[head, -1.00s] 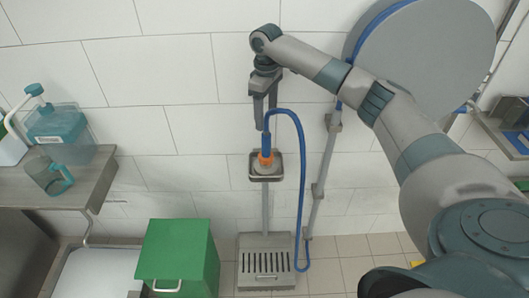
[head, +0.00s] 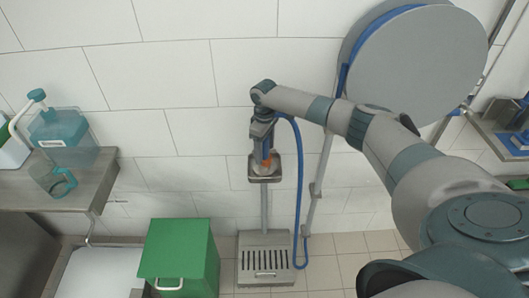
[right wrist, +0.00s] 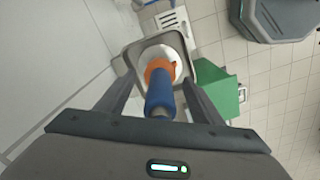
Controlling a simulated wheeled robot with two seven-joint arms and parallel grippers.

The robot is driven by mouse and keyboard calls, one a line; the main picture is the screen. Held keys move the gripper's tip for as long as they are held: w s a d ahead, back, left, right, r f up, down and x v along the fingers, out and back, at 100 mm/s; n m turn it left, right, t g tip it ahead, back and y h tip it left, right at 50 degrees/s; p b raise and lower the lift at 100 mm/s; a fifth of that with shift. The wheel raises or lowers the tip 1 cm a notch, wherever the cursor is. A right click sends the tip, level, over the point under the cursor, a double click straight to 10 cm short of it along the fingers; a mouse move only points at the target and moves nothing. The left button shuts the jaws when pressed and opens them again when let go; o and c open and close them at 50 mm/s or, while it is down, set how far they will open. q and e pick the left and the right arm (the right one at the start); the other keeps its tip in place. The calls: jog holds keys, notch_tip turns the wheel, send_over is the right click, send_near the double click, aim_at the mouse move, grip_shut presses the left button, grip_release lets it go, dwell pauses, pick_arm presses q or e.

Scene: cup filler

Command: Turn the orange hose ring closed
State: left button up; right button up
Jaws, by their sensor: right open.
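The orange hose ring (right wrist: 158,68) sits at the end of the blue hose nozzle (right wrist: 160,92), over a white round part in a grey square holder. In the head view the ring (head: 266,163) shows just below my right gripper (head: 263,150), partly hidden by it. My right gripper is open. In the right wrist view its two fingers (right wrist: 158,85) stand on either side of the blue nozzle, apart from it, with the tips near the level of the ring. My left gripper is not in view.
The blue hose (head: 300,200) hangs in a loop to the right of the post. A grated stand (head: 265,284) is on the floor below. A green bin (head: 180,250) stands left of it. A shelf (head: 95,185) with a teal jug (head: 62,140) is at the left.

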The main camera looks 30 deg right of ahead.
jog(key=shift+f, duration=1.35)
jog(key=c, duration=1)
jog(key=shift+r+m+p, duration=0.25)
jog(key=shift+m+p, duration=0.55)
jog(key=shift+p, duration=0.25)
jog(key=shift+c, duration=0.2)
jog(key=shift+a+m+p, duration=0.1)
jog(key=shift+m+p, duration=0.65)
jog(key=shift+m, duration=0.25)
jog(key=shift+f, duration=0.15)
jog(key=shift+w, duration=0.1)
jog(key=o, duration=1)
